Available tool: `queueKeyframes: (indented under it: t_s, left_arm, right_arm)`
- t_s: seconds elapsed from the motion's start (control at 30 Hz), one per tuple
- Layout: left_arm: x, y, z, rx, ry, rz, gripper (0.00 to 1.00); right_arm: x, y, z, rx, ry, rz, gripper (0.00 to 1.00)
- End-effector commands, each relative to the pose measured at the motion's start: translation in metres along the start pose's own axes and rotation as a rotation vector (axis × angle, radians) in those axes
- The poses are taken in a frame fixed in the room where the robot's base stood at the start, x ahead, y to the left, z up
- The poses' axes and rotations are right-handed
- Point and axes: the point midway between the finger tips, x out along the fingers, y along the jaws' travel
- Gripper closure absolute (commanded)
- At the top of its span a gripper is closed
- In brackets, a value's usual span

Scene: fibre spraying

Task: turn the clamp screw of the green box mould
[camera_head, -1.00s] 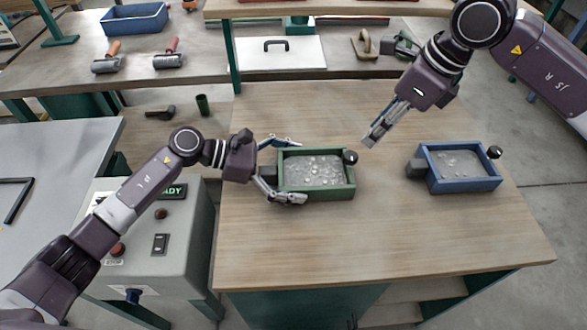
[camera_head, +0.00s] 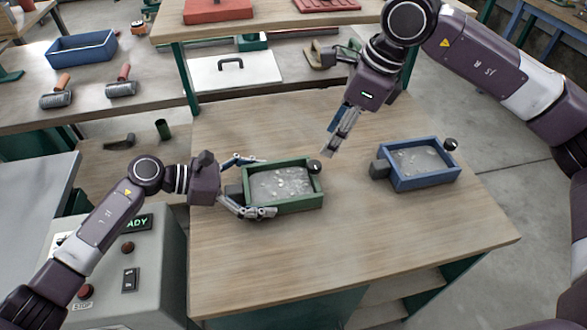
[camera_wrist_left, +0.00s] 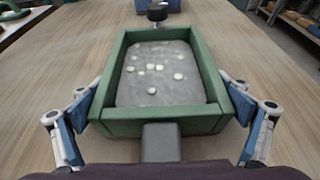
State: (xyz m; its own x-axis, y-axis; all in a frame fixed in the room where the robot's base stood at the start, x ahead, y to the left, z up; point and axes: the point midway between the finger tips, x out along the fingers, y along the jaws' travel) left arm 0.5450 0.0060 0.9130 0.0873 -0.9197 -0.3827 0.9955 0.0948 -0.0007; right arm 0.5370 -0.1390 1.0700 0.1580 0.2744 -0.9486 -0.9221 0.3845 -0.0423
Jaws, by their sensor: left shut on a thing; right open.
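The green box mould (camera_head: 282,207) stands on the wooden table, filled with grey mix that has pale lumps on top. It also shows in the left wrist view (camera_wrist_left: 121,128). Its clamp screw with a black knob (camera_head: 314,167) sticks out at the far right end, and the knob shows at the top of the left wrist view (camera_wrist_left: 157,13). My left gripper (camera_head: 257,185) is shut on the green box mould, with one finger along each long side. My right gripper (camera_head: 328,153) is open and empty, pointing down above the table, just behind and right of the black knob and apart from it.
A blue box mould (camera_head: 425,179) with a similar knob (camera_head: 451,145) stands to the right on the same table (camera_head: 350,235). A white board with a handle (camera_head: 231,78) lies behind. The table front is clear. A control box (camera_head: 146,275) stands at the left.

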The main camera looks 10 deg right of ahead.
Motion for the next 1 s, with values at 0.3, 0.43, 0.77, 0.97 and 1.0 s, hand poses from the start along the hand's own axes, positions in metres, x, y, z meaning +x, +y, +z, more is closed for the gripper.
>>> queueKeyframes:
  t_s: [0.3, 0.43, 0.77, 0.97, 1.0]
  left_arm:
    - [0.0, 0.0, 0.0, 0.002, 0.001, 0.001, 0.64]
    - [0.0, 0.0, 0.0, 0.002, 0.001, 0.001, 0.64]
    - [0.0, 0.0, 0.0, 0.003, 0.001, 0.001, 0.64]
    - [0.0, 0.0, 0.0, 0.003, 0.001, 0.001, 0.64]
    - [0.0, 0.0, 0.0, 0.003, 0.001, 0.001, 0.64]
  right_arm:
    - [-0.001, -0.002, 0.022, -0.529, 0.112, 0.07, 0.59]
    - [-0.004, -0.003, 0.03, -0.759, 0.158, 0.112, 0.59]
    - [-0.014, -0.005, 0.042, -1.179, 0.237, 0.216, 0.59]
    - [-0.012, -0.005, 0.042, -1.256, 0.248, 0.241, 0.59]
    - [-0.009, -0.005, 0.041, -1.259, 0.249, 0.242, 0.59]
